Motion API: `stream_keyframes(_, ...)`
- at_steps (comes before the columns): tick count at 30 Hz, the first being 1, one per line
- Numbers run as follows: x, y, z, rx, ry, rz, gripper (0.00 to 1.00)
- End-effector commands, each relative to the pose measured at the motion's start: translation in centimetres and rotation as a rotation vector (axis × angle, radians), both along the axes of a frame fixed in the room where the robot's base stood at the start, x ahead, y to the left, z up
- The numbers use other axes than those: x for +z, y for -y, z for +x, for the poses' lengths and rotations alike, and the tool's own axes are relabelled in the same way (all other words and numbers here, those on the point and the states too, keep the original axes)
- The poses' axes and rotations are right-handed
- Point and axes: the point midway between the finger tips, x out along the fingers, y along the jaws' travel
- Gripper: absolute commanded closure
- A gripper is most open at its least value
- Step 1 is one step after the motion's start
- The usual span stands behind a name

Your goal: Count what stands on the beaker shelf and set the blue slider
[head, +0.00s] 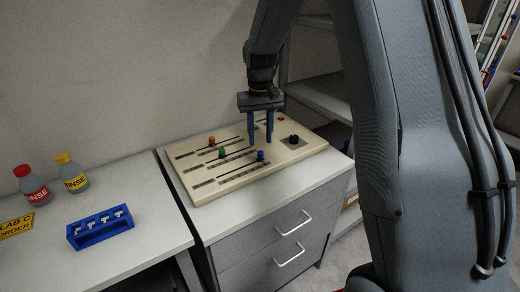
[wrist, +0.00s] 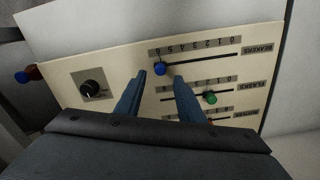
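The blue slider (head: 261,155) is on the front row of a cream panel (head: 310,150), near the right end of its slot. In the wrist view the blue slider (wrist: 160,69) is on the row marked BEAKERS, near the high-number end; its exact digit is unclear. My gripper (head: 260,142) points down over the panel, fingers apart and empty. In the wrist view my gripper's fingertips (wrist: 160,77) appear on either side of the blue slider, with gaps; I cannot tell if they reach its height. No beakers are identifiable in view.
A green slider (head: 222,153), an orange-red slider (head: 211,141) and a black dial (head: 293,139) are also on the panel. A blue rack (head: 100,230) and two rinse bottles stand left. Grey shelving (head: 322,97) is partly hidden behind my arm.

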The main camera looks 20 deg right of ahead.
Motion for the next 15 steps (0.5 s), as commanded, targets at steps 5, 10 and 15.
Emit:
stream_keyframes(5, -2.8, 0.0, -0.2, 0.000, -0.004, 0.000, 0.65)
stream_keyframes(10, -4.7, 0.0, -0.1, 0.001, -0.002, 0.000, 0.65)
stream_keyframes(15, -5.5, 0.0, -0.1, 0.001, 0.000, 0.000, 0.65)
